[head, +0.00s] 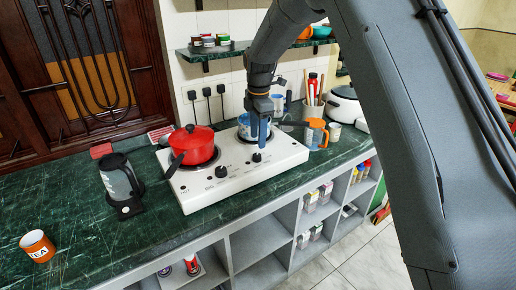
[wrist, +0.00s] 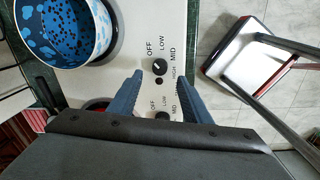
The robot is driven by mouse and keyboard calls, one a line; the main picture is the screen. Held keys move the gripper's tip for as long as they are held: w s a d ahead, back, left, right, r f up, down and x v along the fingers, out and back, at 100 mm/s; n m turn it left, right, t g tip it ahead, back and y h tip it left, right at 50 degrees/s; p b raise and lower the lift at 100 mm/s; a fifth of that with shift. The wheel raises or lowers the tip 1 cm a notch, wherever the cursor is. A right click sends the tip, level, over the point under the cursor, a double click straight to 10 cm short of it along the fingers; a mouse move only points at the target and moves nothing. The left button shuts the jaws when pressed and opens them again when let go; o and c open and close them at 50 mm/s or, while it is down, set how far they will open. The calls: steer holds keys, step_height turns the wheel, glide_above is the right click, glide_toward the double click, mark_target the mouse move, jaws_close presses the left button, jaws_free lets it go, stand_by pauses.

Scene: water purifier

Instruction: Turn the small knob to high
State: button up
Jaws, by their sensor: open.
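The small knob (wrist: 160,67) is black and sits on the white stove panel, with OFF, LOW, MID and HIGH printed around it. Its setting is too small to read surely. My gripper (wrist: 161,76) is open, its two blue fingers on either side of the knob in the picture, with gaps; I cannot tell whether they touch it. In the head view my gripper (head: 262,135) points down over the front right of the white stove (head: 245,178), just above the small knob (head: 257,157).
A second knob (head: 221,172) is to the left on the stove. A blue patterned pot (wrist: 62,30) stands close beside my gripper. A red pot (head: 192,139) is on the left burner. The stove's front edge is near.

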mark_target(258, 155)
steer(key=shift+w+f+p, duration=0.15)
steer(key=shift+f+p, duration=0.95)
steer(key=shift+f, duration=2.5)
steer(key=c, duration=1)
steer(key=shift+c, duration=0.2)
